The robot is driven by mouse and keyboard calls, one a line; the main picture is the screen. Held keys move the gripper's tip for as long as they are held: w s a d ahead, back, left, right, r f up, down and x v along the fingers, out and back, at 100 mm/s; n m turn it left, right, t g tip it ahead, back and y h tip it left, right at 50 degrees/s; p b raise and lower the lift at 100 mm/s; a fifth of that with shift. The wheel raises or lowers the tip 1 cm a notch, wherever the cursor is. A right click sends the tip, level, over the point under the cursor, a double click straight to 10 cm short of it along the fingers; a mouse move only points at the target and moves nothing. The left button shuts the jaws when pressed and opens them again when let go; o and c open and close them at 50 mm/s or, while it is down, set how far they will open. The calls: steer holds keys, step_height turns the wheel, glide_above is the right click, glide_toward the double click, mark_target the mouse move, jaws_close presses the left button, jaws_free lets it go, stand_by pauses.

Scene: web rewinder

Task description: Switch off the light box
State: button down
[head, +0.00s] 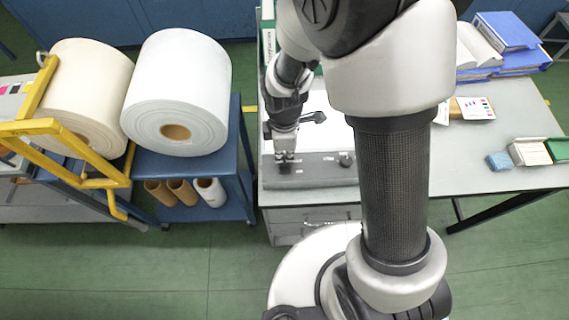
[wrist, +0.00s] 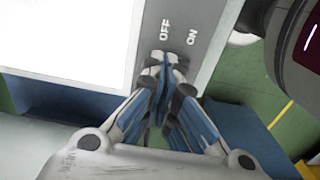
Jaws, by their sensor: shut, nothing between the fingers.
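The light box stands on the grey table. Its bright white panel (wrist: 65,35) fills the upper left of the wrist view and looks lit. Its grey front strip (head: 320,173) shows in the head view, with a dark knob (head: 346,159) at its right. In the wrist view the strip (wrist: 208,20) carries the words OFF and ON. My gripper (head: 285,157) is over the left part of the strip. In the wrist view my gripper (wrist: 168,75) is shut and empty, its tips just below the labels. The tips largely hide the switch, so its position and any contact cannot be told.
Blue binders (head: 505,35) and small boxes (head: 530,151) lie on the table's right side. A blue cart (head: 236,150) with a large white roll (head: 178,95) stands left of the table. A yellow frame (head: 70,155) is farther left. Green floor is free in front.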

mark_target(284, 161)
steer(key=shift+f+b, duration=0.6)
steer(key=shift+f, duration=0.2)
stand_by(0.4)
steer(key=shift+r+p, duration=2.85)
steer(key=shift+r, duration=0.75)
steer(key=shift+r, duration=0.15)
steer(key=s+d+r+m+t+b, duration=0.2)
steer(key=s+d+r+m, duration=0.15)
steer(key=r+m, duration=0.35)
steer(key=s+d+r+m+t+b, duration=0.1)
steer(key=s+d+r+m, duration=0.3)
steer(key=r, duration=0.6)
steer(key=s+d+r+m+t+b, duration=0.1)
steer(key=s+d+r+m, duration=0.2)
steer(key=s+m, duration=0.3)
steer(key=shift+d+r+m+t, duration=0.15)
steer(key=shift+d+m+t, duration=0.05)
steer(key=shift+m+t, duration=0.1)
